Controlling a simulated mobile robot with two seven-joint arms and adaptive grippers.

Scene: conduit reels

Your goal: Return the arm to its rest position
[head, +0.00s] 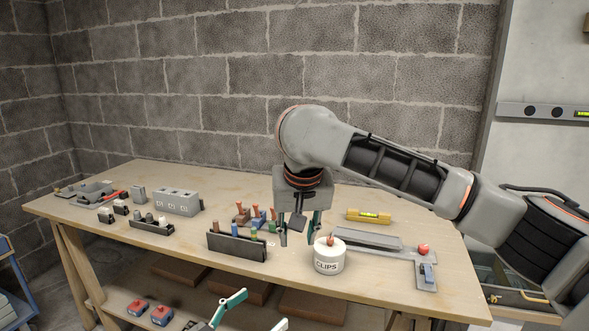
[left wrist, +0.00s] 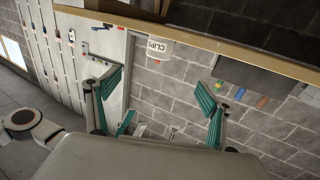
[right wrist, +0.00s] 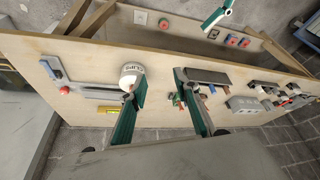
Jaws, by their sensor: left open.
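My right gripper (head: 299,230) points down over the workbench, just left of and behind the white CLIPS tub (head: 329,258). In the right wrist view its green-padded fingers (right wrist: 160,80) are apart with nothing between them; the tub (right wrist: 131,74) shows beside the left finger. My left gripper (head: 258,309) is low, in front of the bench's front edge, only partly in view. In the left wrist view its fingers (left wrist: 158,82) are spread wide and empty.
On the workbench (head: 390,292) are a dark rack (head: 237,246) with coloured pegs, a grey block (head: 177,201), a yellow level (head: 369,215) and a grey tray with a red ball (head: 424,250). Red-topped boxes (head: 161,315) sit on the lower shelf. A block wall stands behind.

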